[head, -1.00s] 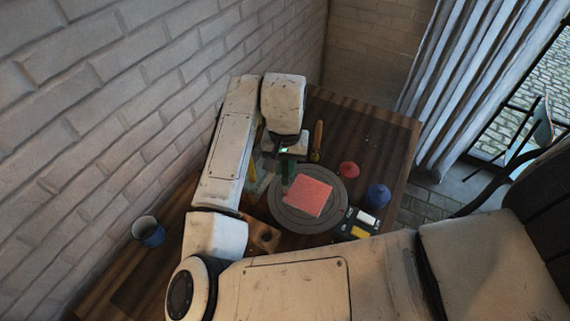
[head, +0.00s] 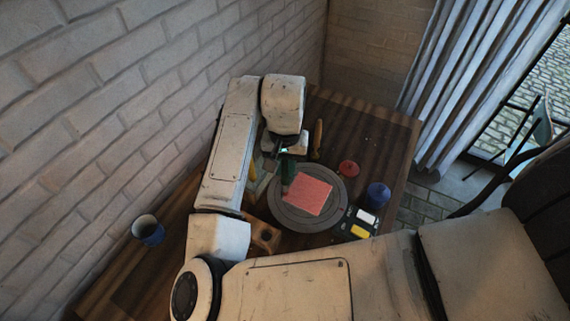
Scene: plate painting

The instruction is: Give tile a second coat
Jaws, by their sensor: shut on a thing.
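The tile (head: 309,195) is a square with a pinkish-red face. It lies on a round grey turntable (head: 331,217) on the wooden table. My gripper (head: 287,165) points down at the upper left edge of the tile, in front of my pale arm. It is shut on a dark green upright thing (head: 288,178), which looks like a brush or tool handle. The lower end of this tool is at or just over the tile's left corner. I cannot tell whether it touches the tile.
A red pot (head: 348,168) and a blue pot (head: 378,195) stand right of the turntable. A dark paint box (head: 357,222) with white and yellow pans is near its lower right. A wooden block (head: 265,236), a blue cup (head: 148,230) and a wooden-handled tool (head: 318,138) lie around. The table's far right is clear.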

